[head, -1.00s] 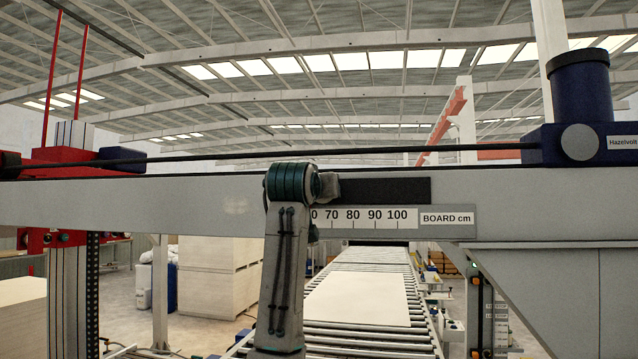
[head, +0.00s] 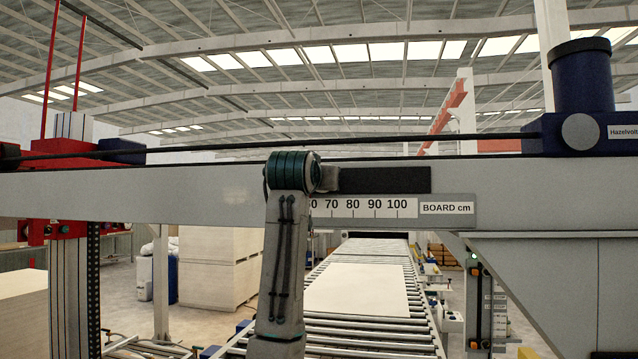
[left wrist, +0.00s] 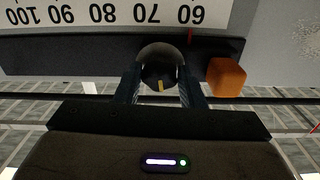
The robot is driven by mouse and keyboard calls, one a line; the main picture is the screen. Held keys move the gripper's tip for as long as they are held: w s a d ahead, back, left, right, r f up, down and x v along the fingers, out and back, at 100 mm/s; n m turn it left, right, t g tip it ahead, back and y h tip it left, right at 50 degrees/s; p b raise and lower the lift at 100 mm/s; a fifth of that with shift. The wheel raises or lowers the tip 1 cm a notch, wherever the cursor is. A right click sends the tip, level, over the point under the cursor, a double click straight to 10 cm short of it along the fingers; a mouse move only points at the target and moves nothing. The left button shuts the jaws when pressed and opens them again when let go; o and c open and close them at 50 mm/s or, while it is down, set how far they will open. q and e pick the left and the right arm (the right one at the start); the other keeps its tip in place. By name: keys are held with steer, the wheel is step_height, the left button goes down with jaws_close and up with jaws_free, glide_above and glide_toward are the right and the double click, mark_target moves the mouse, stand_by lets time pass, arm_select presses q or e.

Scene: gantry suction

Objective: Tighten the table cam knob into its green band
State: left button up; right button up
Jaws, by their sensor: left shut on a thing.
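The table cam knob (left wrist: 158,70) is dark and round with a short yellow mark on its face. It sits in front of the dark bar of the board scale in the left wrist view. My left gripper (left wrist: 160,80) is shut on it, with one finger on each side. In the head view my left arm stands in front of the beam and hides the gripper and knob. I see no green band in either view. My right gripper is not in view.
An orange block (left wrist: 227,77) sits close beside the right finger in the left wrist view. The board scale (head: 447,208) runs along the grey beam (head: 130,195). Behind it, a pale board (head: 360,290) lies on a roller conveyor (head: 370,333).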

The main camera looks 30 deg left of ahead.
arm_select(q)
steer(key=shift+m+b, duration=0.55)
steer(key=shift+m, duration=1.65)
steer(key=o, duration=1)
